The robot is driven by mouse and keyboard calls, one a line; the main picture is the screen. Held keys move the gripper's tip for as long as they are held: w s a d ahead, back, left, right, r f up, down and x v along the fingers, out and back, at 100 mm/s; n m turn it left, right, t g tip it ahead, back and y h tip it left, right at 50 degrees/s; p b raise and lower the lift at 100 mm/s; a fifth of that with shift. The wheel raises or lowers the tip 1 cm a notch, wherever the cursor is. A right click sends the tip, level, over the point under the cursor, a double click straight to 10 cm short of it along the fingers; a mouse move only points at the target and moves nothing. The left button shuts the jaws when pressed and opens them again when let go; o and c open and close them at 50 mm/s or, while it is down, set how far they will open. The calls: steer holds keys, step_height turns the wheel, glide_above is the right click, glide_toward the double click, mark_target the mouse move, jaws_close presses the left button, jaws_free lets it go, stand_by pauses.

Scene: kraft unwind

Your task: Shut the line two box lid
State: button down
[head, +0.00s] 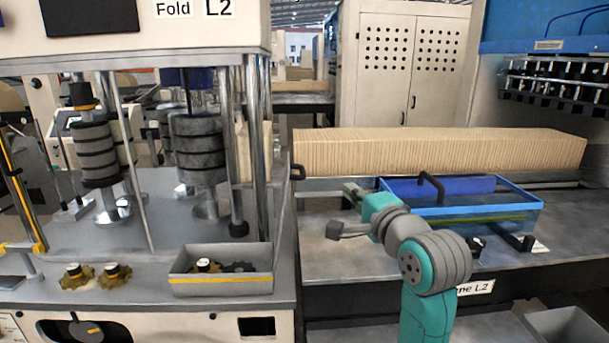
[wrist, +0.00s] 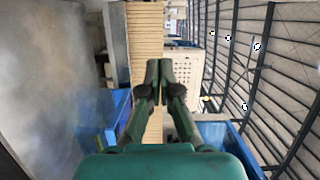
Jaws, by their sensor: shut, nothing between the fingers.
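The line two box (head: 490,222) is a blue-framed, see-through box on the right bench, with a black arched handle (head: 432,183) at its upper left. I cannot clearly tell its lid from its walls or how far the lid is open. My gripper (head: 349,188) is in front of and left of the box, pointing left, apart from the handle. In the wrist view my gripper (wrist: 158,64) has its two green fingers together, with nothing between them. A blue part of the box (wrist: 92,122) shows at left there.
A long pleated kraft stack (head: 440,150) lies behind the box. A grey bin (head: 222,270) with dark parts and two brass gears (head: 93,275) sit on the left machine's ledge.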

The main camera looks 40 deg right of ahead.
steer(key=w, duration=1.1)
steer(key=shift+w, duration=0.3)
steer(key=shift+a, duration=0.1)
